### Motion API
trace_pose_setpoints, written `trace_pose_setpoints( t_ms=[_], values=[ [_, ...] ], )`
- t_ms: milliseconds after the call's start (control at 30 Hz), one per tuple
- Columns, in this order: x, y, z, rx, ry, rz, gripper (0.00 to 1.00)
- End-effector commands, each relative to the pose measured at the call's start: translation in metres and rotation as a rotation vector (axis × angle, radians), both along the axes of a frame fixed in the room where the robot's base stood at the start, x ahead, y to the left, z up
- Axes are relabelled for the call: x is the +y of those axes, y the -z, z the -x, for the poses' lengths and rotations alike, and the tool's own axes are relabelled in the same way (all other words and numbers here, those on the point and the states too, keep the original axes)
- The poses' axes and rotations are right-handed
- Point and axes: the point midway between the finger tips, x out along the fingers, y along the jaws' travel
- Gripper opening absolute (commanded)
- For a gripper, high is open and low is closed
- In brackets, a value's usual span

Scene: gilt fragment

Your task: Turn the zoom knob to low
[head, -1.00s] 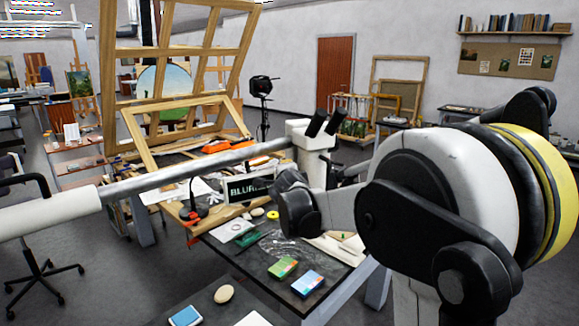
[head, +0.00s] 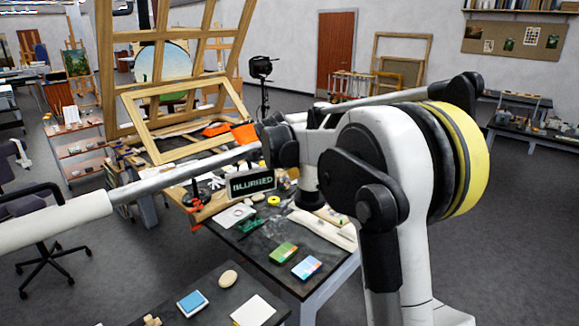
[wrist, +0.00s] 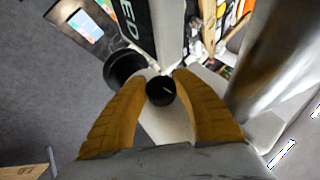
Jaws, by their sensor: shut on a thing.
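The zoom knob (wrist: 161,91) is a small black round knob with a short pale mark on its face, on a white body (wrist: 166,122) in the wrist view. My gripper (wrist: 162,76) has its two yellow fingers on either side of the knob and is shut on it. In the head view my arm's end stands in front of the microscope, hiding most of its head and the knob. The sign (head: 251,184) beside it reads BLURRED.
A black round part (wrist: 125,68) sits close left of the fingers. The dark worktable (head: 262,252) holds a green-topped box (head: 284,252), a blue box (head: 306,267) and a yellow ring (head: 274,201). A wooden frame (head: 180,115) stands behind. Grey floor is open at right.

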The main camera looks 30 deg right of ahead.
Motion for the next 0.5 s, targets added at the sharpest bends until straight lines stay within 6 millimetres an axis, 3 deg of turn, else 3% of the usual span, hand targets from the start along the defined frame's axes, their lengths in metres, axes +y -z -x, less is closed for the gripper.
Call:
trace_pose_setpoints(
  t_ms=[467,500],
  values=[
    [-0.0016,-0.0010,0.0002,0.015,0.001,0.004,0.03],
    [-0.0016,-0.0010,0.0002,0.015,0.001,0.004,0.36]
  ],
)
